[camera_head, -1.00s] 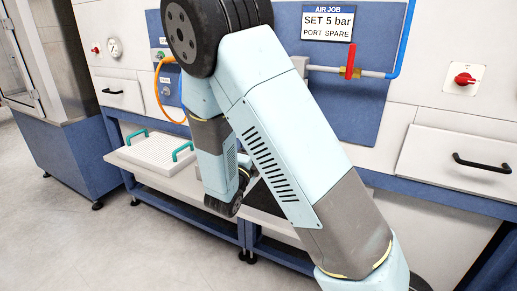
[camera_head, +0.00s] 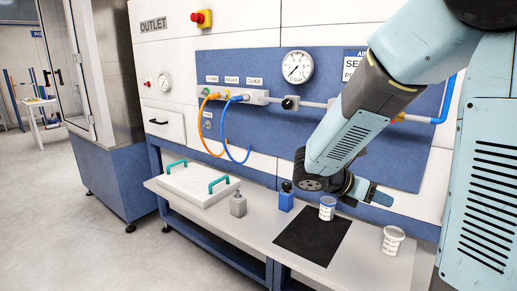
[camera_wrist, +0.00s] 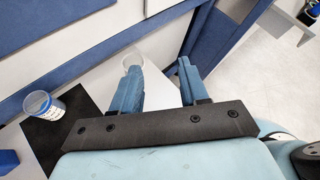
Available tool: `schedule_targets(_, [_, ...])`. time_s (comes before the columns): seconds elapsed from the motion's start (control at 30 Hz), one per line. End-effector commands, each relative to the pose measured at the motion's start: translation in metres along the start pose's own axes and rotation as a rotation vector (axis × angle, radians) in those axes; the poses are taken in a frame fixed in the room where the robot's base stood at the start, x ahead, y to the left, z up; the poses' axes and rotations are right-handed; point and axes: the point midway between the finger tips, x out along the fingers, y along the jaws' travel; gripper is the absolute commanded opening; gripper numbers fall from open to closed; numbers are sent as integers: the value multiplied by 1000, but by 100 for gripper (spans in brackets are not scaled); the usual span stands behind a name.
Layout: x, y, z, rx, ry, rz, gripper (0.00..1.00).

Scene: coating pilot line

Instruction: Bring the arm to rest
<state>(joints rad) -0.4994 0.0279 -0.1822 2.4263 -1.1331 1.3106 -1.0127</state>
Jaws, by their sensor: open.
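My arm reaches in from the right in the head view. My gripper (camera_head: 377,197) is above the bench at the right, close to the wall panel. In the wrist view its two blue fingers (camera_wrist: 160,78) are apart with nothing held between them. A pale cup (camera_wrist: 133,62) shows beyond the tip of the left finger, which partly hides it; I cannot tell if they touch. A cup with a blue rim (camera_head: 327,207) stands on the black mat (camera_head: 300,245), and also shows in the wrist view (camera_wrist: 42,105). A white cup (camera_head: 392,241) stands right of the mat.
Orange and blue hoses (camera_head: 235,150) hang from a panel with a gauge (camera_head: 297,66). Open floor lies at the left.

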Motion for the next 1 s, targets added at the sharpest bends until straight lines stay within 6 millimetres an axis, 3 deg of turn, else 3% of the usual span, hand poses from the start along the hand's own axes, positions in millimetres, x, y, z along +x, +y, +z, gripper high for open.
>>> schedule_targets(0.1, [2, -28, -2, 225, 148, -17, 44])
schedule_targets(0.4, [-14, -78, -14, 795, 497, -91, 44])
schedule_targets(0.67, [-45, -108, -19, 1288, 790, -184, 44])
schedule_targets(1.0, [-96, -134, -10, 1859, 1155, -331, 44])
